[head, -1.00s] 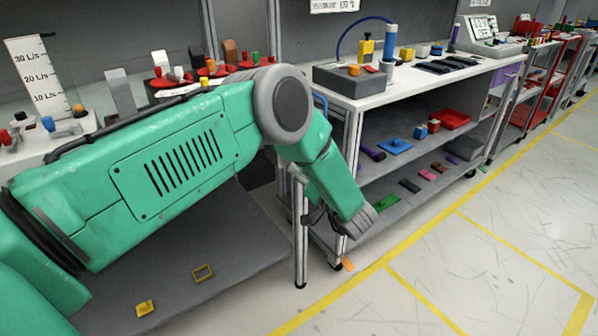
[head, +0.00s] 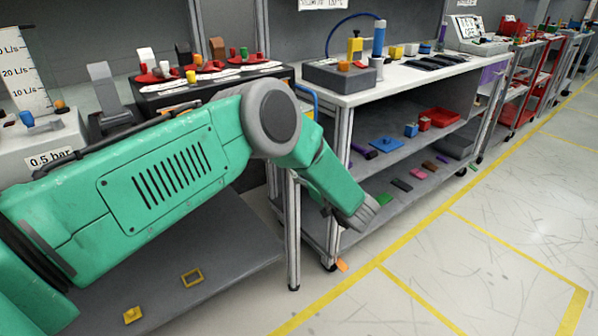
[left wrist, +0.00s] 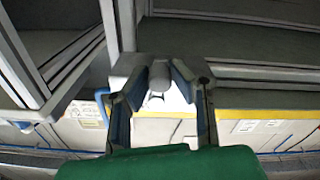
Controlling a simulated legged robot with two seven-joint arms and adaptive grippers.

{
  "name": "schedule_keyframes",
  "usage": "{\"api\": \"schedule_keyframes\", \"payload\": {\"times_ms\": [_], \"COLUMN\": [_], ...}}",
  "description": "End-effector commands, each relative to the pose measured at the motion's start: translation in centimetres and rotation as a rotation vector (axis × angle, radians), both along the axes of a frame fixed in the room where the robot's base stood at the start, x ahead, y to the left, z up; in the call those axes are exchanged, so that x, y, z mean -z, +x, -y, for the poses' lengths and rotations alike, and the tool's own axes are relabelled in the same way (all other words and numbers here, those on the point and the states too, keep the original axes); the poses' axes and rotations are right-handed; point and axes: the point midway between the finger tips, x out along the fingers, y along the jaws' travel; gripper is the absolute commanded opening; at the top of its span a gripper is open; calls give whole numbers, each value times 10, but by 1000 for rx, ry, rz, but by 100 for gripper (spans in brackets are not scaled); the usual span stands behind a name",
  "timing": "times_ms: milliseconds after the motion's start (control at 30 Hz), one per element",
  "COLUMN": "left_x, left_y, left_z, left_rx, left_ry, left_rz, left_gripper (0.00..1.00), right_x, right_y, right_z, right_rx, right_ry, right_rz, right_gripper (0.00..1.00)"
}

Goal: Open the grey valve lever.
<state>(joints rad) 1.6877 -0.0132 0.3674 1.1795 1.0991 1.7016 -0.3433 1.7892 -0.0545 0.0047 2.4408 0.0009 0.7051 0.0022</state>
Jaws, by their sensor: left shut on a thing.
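In the left wrist view, my left gripper (left wrist: 166,82) has its two dark fingers closed in around a rounded grey piece (left wrist: 157,78), which looks like the grey valve lever. The piece stands between the fingertips, in front of a grey block. In the head view my green left arm reaches from the left, bends at the elbow and slopes down to the right. Its fingers and what they hold cannot be made out there. My right gripper is not in view.
A slanted grey handle (head: 103,88) stands on the panel behind my arm, beside a dark box with red, green and yellow knobs (head: 190,76). A white-topped bench (head: 400,78) with shelves stands to the right. Clear floor with yellow lines lies at front right.

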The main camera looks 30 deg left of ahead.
Motion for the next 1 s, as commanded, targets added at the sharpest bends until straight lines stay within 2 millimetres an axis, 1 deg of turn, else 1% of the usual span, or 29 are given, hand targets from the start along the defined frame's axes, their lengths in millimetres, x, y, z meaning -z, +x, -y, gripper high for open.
{"api": "schedule_keyframes", "payload": {"times_ms": [33, 300, 667, 700, 733, 767, 1000], "left_x": [5, 4, 4, 3, 3, 3, 0], "left_y": [0, 2, 3, 3, 3, 3, 2], "left_z": [-2, -1, 1, 1, 1, 1, 3], "left_rx": [-3, -2, 1, 1, 1, 2, 1], "left_ry": [-11, -29, -31, -31, -31, -29, -25], "left_rz": [10, 52, 56, 56, 56, 56, 60], "left_gripper": [0, 0, 0, 22, 33, 39, 39], "right_x": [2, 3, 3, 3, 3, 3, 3], "right_y": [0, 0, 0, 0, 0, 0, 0], "right_z": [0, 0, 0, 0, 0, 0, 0], "right_rx": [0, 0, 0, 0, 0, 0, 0], "right_ry": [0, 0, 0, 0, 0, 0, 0], "right_rz": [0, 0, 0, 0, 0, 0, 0], "right_gripper": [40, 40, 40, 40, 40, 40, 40]}}
